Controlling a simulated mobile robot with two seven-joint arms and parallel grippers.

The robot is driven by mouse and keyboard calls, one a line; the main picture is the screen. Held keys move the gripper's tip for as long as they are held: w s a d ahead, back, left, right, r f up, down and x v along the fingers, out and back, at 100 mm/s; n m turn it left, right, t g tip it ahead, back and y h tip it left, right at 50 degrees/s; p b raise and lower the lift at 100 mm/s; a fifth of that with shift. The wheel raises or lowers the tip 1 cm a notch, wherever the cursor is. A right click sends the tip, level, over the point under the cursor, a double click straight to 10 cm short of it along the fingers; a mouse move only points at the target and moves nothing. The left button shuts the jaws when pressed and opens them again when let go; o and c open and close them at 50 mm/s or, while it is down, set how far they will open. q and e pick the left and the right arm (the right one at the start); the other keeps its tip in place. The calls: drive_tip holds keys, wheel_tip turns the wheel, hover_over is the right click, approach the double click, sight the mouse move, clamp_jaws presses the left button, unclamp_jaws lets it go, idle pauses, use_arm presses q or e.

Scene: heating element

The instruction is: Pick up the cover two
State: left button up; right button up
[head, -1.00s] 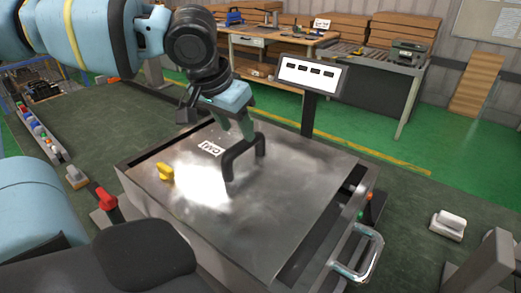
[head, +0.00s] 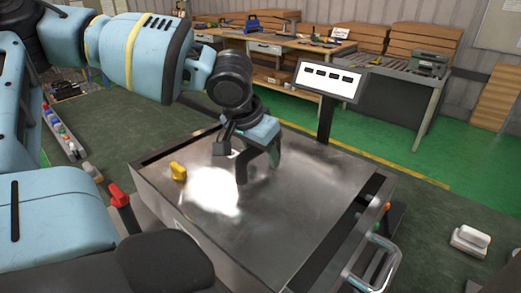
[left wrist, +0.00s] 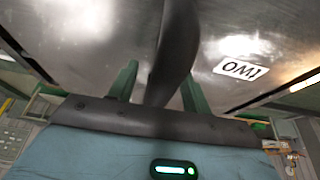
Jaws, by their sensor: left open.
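Cover two (head: 300,190) is a flat shiny metal lid on a box-like unit, with a black arched handle (head: 241,168) standing up from it. Its white label reading TWO shows in the left wrist view (left wrist: 241,73), upside down. My left gripper (head: 268,158) is over the handle, pointing down, and hides much of it in the head view. In the left wrist view the open fingers (left wrist: 157,86) stand on either side of the handle (left wrist: 178,45), with gaps visible. The cover lies flat. My right gripper is not in view.
A display panel on a post (head: 331,80) rises behind the unit. A metal rail handle (head: 378,262) is at the front right. Workbenches (head: 270,45) stand farther back.

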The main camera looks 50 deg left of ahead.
use_arm(q)
drive_tip(key=shift+f, duration=0.15)
clamp_jaws()
idle(0.4)
drive_tip(key=shift+w, duration=0.1)
